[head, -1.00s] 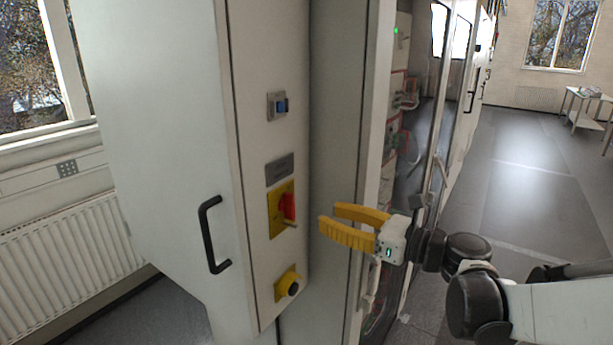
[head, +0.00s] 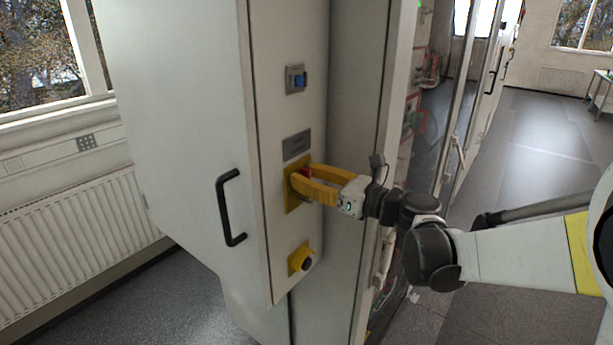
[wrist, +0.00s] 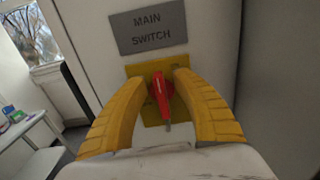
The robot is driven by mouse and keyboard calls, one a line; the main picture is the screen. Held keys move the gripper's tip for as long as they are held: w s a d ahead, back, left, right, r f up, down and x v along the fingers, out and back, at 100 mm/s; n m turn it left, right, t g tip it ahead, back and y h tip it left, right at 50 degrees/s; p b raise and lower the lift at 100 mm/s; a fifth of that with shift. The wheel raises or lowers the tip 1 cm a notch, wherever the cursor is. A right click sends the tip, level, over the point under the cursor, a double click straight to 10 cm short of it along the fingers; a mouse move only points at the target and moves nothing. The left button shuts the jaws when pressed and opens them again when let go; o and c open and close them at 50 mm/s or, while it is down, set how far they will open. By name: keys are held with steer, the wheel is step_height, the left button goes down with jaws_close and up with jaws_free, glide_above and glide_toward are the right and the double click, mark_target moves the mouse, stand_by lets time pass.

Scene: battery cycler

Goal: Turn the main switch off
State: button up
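The main switch is a red handle (wrist: 160,92) on a yellow plate (wrist: 150,112), below a grey label reading MAIN SWITCH (wrist: 148,27) in the wrist view. In the head view the yellow plate (head: 292,190) is on the narrow cabinet face, mostly behind my gripper (head: 300,183). My gripper (wrist: 155,85) has yellow fingers, one on each side of the red handle. The fingers are open, with gaps visible between them and the handle. The handle stands near upright, slightly tilted, in the wrist view. I cannot tell how far the fingertips are from the plate.
A blue switch (head: 298,79) is above and a black knob on a yellow plate (head: 302,260) is below on the same face. A black door handle (head: 230,208) juts out to the left. Open floor (head: 520,150) lies at the right.

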steer(key=shift+c, duration=0.5)
jaws_close()
steer(key=shift+s+a+f+n+b, duration=0.2)
steer(key=shift+n+b, duration=0.4)
steer(key=shift+n, duration=2.4)
steer(key=shift+s+a+f+n+b, duration=0.25)
steer(key=shift+n+b, duration=0.4)
steer(key=shift+n, duration=2.35)
steer(key=shift+s+a+f+n+b, duration=0.1)
steer(key=shift+s+f+n+b, duration=0.35)
steer(key=shift+n, duration=2.55)
steer(key=shift+w+r, duration=0.1)
steer(key=shift+w, duration=0.1)
steer(key=shift+d, duration=0.1)
steer(key=shift+o, duration=0.5)
jaws_free()
